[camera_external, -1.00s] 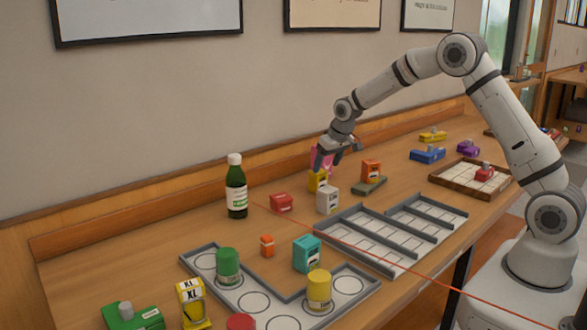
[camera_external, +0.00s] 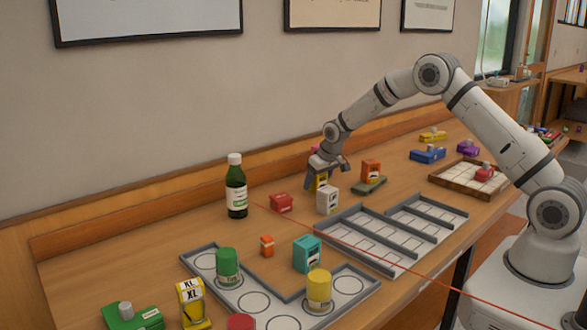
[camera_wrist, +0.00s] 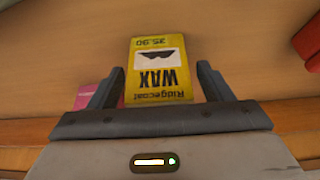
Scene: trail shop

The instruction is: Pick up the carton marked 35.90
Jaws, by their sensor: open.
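The carton marked 35.90 (camera_wrist: 159,72) is a yellow box reading "Ridgecoat WAX", upside down in the wrist view. It lies between the two fingers of my gripper (camera_wrist: 160,92), which are open with a gap on each side of it. In the external view the yellow carton (camera_external: 317,183) stands near the back of the table, partly hidden by my gripper (camera_external: 328,168), which is over it from above.
A white carton (camera_external: 327,199) stands close in front, a red box (camera_external: 281,202) to the left and an orange carton (camera_external: 370,170) to the right. A pink thing (camera_wrist: 86,95) shows beside one finger. A green bottle (camera_external: 236,188) stands further left.

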